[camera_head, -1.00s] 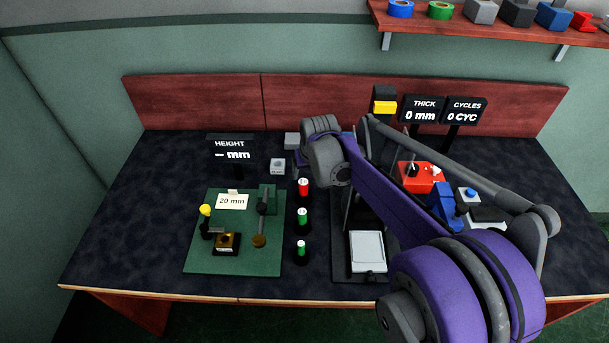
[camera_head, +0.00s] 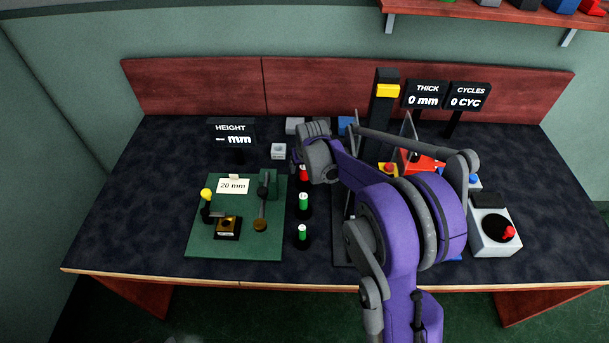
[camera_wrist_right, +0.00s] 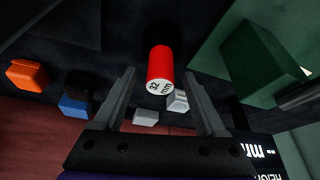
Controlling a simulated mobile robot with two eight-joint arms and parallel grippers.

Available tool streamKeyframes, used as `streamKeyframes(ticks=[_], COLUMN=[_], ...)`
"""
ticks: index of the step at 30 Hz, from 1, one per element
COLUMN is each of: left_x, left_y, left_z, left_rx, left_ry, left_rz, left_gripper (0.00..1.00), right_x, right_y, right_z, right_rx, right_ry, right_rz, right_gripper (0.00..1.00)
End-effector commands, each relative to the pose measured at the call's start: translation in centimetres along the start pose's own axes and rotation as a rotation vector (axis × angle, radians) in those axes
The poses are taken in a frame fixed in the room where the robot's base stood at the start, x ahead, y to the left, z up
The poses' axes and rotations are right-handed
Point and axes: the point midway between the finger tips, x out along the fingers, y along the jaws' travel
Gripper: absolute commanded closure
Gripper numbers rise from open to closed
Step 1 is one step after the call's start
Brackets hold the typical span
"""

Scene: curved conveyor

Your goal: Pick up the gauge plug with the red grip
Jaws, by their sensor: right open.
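The gauge plug with the red grip (camera_head: 304,174) stands on the dark bench top, at the back of a short row with two green-grip plugs, a middle one (camera_head: 303,203) and a front one (camera_head: 302,234). In the right wrist view the red grip (camera_wrist_right: 160,68) shows a white end marked "32 mm". My right gripper (camera_wrist_right: 161,95) is open, with the red grip in line with the space between its fingers. Contact cannot be told. In the head view the right gripper (camera_head: 299,158) is just behind the red plug, partly hidden by its own wrist. My left gripper is not in view.
A green fixture plate (camera_head: 198,241) with a "20 mm" label and lever stands left of the plugs. A HEIGHT display (camera_head: 231,134) is behind it. Grey blocks (camera_head: 278,151) lie near the gripper.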

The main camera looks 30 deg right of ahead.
Motion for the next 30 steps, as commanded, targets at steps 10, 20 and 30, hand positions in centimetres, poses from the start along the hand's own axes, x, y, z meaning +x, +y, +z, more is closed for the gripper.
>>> streamKeyframes(ticks=[10, 20, 30], left_x=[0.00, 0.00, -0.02], left_y=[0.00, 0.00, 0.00], left_z=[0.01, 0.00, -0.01], left_rx=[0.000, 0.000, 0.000], left_ry=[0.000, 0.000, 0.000], left_rz=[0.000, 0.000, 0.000], left_gripper=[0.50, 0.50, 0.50], right_x=[0.04, 0.02, -0.12], right_y=[0.01, 0.01, 0.01], right_z=[0.01, 0.01, -0.05], right_rx=[0.000, 0.000, 0.000], right_ry=[0.000, 0.000, 0.000], right_rz=[0.000, 0.000, 0.000], right_gripper=[0.50, 1.00, 1.00])
